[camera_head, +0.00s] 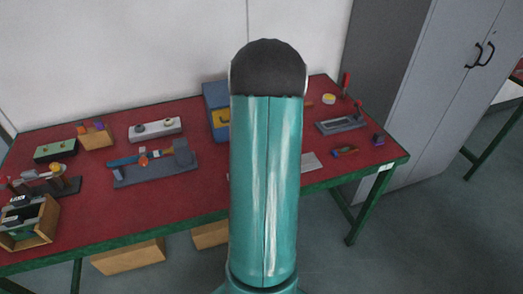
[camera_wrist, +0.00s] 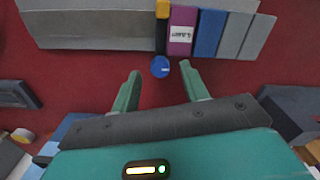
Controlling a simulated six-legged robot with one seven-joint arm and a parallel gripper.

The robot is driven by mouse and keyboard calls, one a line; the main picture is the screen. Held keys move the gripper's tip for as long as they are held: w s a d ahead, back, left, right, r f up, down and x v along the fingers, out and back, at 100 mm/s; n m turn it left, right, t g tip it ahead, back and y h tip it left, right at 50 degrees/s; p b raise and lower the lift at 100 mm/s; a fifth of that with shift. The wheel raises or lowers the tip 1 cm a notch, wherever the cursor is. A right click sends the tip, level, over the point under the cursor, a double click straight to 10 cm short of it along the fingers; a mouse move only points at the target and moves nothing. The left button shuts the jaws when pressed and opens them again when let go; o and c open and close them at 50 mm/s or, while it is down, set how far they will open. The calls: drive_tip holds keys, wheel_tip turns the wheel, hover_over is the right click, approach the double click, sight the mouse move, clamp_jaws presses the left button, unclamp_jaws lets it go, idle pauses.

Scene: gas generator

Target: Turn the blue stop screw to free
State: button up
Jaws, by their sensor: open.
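The blue stop screw (camera_wrist: 160,67) shows in the wrist view as a small round blue head with a pale mark. It sits at the near edge of a grey device (camera_wrist: 95,25), below a black strip with a yellow top. My gripper (camera_wrist: 159,72) is open, with one green finger to the left of the screw and one to the right. A gap shows on both sides, and the fingers do not appear to touch it. How far the fingertips are from it in depth, I cannot tell. In the head view, my arm hides the gripper and I cannot pick out the screw.
A purple block with a white label (camera_wrist: 180,32) and blue and grey blocks stand right of the screw. The red table (camera_head: 100,215) carries a blue box (camera_head: 214,98), a grey fixture (camera_head: 155,165) and a wooden crate (camera_head: 30,222). A grey cabinet (camera_head: 440,90) stands right.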

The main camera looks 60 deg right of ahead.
wheel_tip(320, 180, up, 12)
idle(0.3)
drive_tip(key=shift+r, duration=0.1)
